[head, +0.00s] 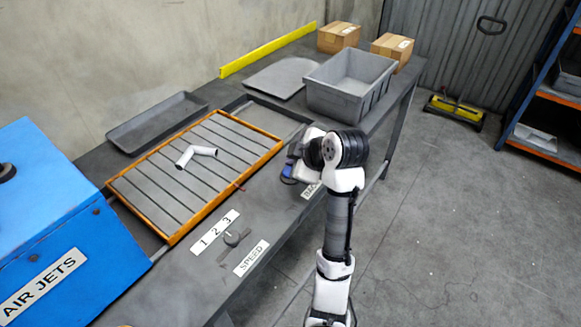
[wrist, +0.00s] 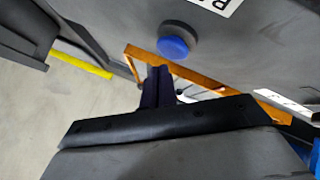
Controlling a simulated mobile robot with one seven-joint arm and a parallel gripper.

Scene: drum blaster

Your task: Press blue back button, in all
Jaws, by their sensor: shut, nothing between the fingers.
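The blue back button (wrist: 173,46) is a round blue cap on a dark grey collar, on the grey table surface. In the head view the blue button (head: 287,172) shows in part just left of my arm, near the table's front edge. My gripper (wrist: 158,70) is shut and empty. Its dark fingertips lie just below and left of the button in the wrist view. I cannot tell how far they are from it in depth. In the head view my arm mostly hides the gripper.
A white label (head: 311,191) beside the button is partly covered. An orange-framed slatted conveyor (head: 140,205) carries a white bent pipe (head: 194,153). A dial (head: 233,238) and a blue machine (head: 60,220) are to the left. A grey bin (head: 336,98) stands behind my arm.

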